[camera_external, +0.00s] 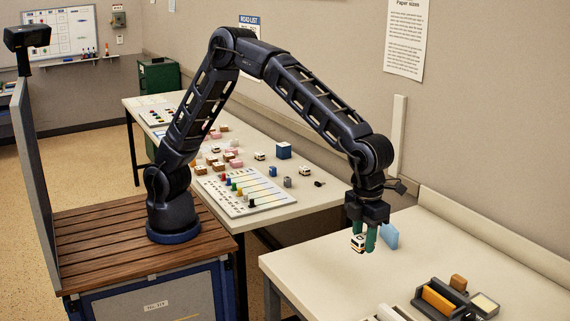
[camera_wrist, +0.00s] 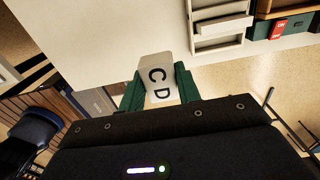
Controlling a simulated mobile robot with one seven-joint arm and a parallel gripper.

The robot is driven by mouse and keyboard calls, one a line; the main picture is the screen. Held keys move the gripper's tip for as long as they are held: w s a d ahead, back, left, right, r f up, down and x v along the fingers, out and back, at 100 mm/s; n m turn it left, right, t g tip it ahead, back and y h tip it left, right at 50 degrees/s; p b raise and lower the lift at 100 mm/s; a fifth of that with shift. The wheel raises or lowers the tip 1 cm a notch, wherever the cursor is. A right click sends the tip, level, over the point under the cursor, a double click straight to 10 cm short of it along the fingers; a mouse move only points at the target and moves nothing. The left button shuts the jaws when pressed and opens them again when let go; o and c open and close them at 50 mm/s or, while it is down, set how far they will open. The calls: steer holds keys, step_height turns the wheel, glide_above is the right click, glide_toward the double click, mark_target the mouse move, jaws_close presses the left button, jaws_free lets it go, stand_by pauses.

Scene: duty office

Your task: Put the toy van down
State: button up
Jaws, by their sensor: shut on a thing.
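The toy van (camera_external: 358,242) is small and white with dark windows. It is between the green fingers of my gripper (camera_external: 364,240), above the near-left part of the right-hand table (camera_external: 320,262). I cannot tell exactly how high the van is above the table.
A blue block (camera_external: 390,236) stands just right of the gripper. A dark tray (camera_external: 440,298) with an orange block lies at the front right. The left table (camera_external: 325,192) holds several small toys and a pegboard (camera_external: 245,192). The middle of the right table is clear.

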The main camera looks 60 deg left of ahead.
mark_target(357, 306)
step_height(357, 306, down, 18)
steer(key=shift+r, duration=0.1)
stand_by(0.5)
steer(key=o, duration=1)
steer(key=shift+c, duration=0.2)
